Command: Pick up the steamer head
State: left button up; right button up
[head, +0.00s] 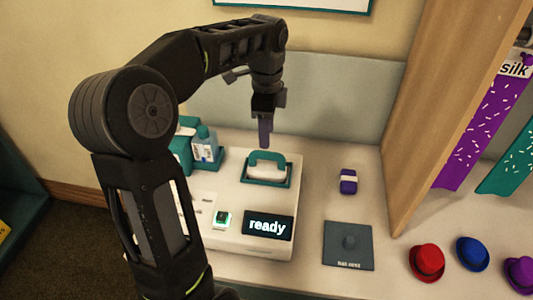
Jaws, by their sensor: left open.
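The steamer head (267,167) is a white piece with a teal handle arched over it. It sits in a teal-rimmed recess on top of the white steamer base (230,238), whose display reads "ready". My left gripper (265,145) points down just above the handle, open and empty. It appears apart from the handle, though the exact gap is hard to judge. My right gripper is not in view.
A blue-labelled bottle (206,150) and a teal box (182,154) stand at the left. A wooden partition (446,95) rises beside several hats, including a red one (426,262).

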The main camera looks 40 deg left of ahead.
aim_at(267, 153)
pick_arm(q)
jog(key=shift+s+d, duration=0.15)
jog(key=shift+s, duration=0.05)
jog(key=shift+w+f, duration=0.1)
jog(key=shift+f, duration=1.2)
jog(key=shift+f+p, duration=0.65)
jog(key=shift+f, duration=1.95)
grip_shut()
